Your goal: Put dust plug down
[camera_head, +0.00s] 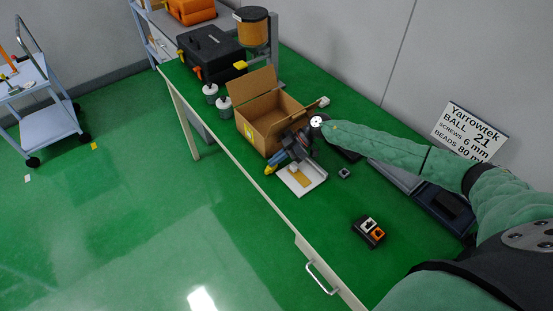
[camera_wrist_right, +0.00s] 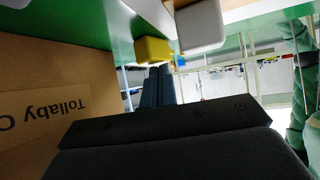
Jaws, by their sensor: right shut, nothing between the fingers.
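My right gripper (camera_head: 277,161) is beside the open cardboard box, above the table's front edge by a small white tray (camera_head: 316,184). Its dark fingers (camera_wrist_right: 156,86) are shut with nothing between them. A small yellow piece (camera_head: 269,170) shows at the fingertips. In the wrist view this yellow piece (camera_wrist_right: 153,50) appears just beyond the tips. A whitish block (camera_wrist_right: 200,25) is close to it. I cannot tell for sure which of these is the dust plug, nor whether the yellow piece touches the fingers. My left gripper is not in view.
The cardboard box (camera_head: 258,107) is close beside my right gripper; its printed wall (camera_wrist_right: 50,110) fills the wrist view's left side. A black case (camera_head: 211,52) and white-grey jars (camera_head: 224,108) stand farther back. A small black block with orange and white parts (camera_head: 369,231) lies nearer on the green tabletop.

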